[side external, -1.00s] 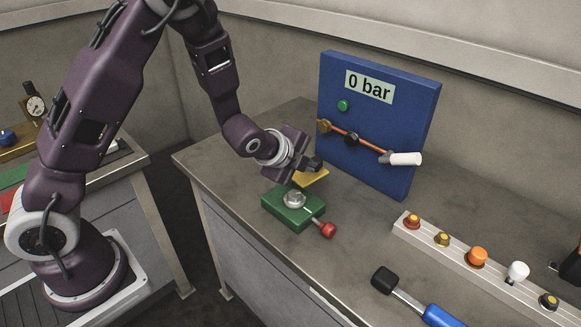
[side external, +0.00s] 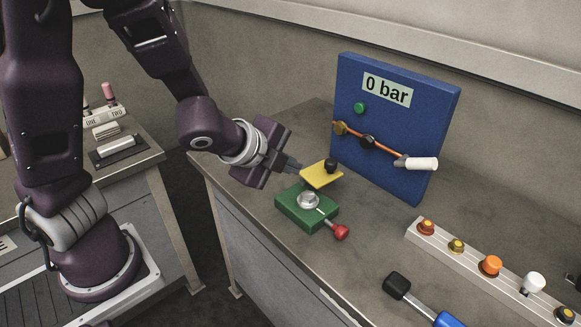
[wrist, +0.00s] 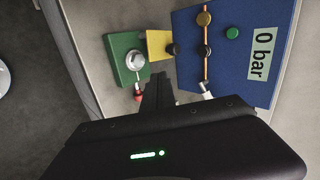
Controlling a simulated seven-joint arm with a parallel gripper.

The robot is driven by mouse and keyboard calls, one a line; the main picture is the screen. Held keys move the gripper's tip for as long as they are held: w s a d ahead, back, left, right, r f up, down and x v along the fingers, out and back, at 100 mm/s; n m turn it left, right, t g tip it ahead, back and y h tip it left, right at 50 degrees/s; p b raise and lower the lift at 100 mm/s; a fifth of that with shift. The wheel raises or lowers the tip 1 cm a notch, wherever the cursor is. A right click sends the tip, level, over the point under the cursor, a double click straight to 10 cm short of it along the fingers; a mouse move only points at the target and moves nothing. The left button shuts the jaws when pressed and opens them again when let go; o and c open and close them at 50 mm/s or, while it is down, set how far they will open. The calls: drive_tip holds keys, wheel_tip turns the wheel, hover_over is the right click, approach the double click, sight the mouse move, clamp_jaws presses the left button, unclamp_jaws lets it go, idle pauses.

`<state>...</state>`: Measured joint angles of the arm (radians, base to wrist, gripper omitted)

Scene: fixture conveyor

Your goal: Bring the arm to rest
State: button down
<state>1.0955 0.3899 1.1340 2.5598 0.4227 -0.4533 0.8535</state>
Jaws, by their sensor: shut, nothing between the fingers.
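My gripper (side external: 298,167) is shut and empty, held in the air above the bench to the left of a yellow plate with a black knob (side external: 322,175). In the wrist view its fingers (wrist: 158,80) point toward the gap between the green block (wrist: 116,45) and the blue panel (wrist: 190,70). The green block (side external: 290,212) carries a silver disc (side external: 308,200) and a lever with a red knob (side external: 341,232). I see no contact between the fingers and any object, though the gap to the yellow plate is hard to judge.
The blue panel (side external: 435,110) stands upright behind, reading "0 bar", with a green button (side external: 360,108) and a white handle (side external: 422,164). A rail of coloured knobs (side external: 470,262) and a blue-handled tool with a black head (side external: 397,284) lie at right. The bench front is clear.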

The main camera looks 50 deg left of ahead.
drive_tip(key=s+r+n+g, duration=0.1)
drive_tip(key=s+r+n, duration=0.3)
drive_tip(key=s, duration=0.3)
drive_tip(key=s+r+n+g, duration=0.1)
drive_tip(key=s+r+n, duration=0.2)
drive_tip(key=s+n, duration=0.4)
drive_tip(key=s+a+r+n+g, duration=0.1)
drive_tip(key=s+r+n, duration=0.3)
drive_tip(key=s, duration=0.3)
drive_tip(key=shift+s+r+n+g+h, duration=0.3)
drive_tip(key=shift+n+g+h, duration=0.1)
drive_tip(key=shift+n, duration=0.5)
drive_tip(key=shift+w+a, duration=0.1)
drive_tip(key=shift+a, duration=0.05)
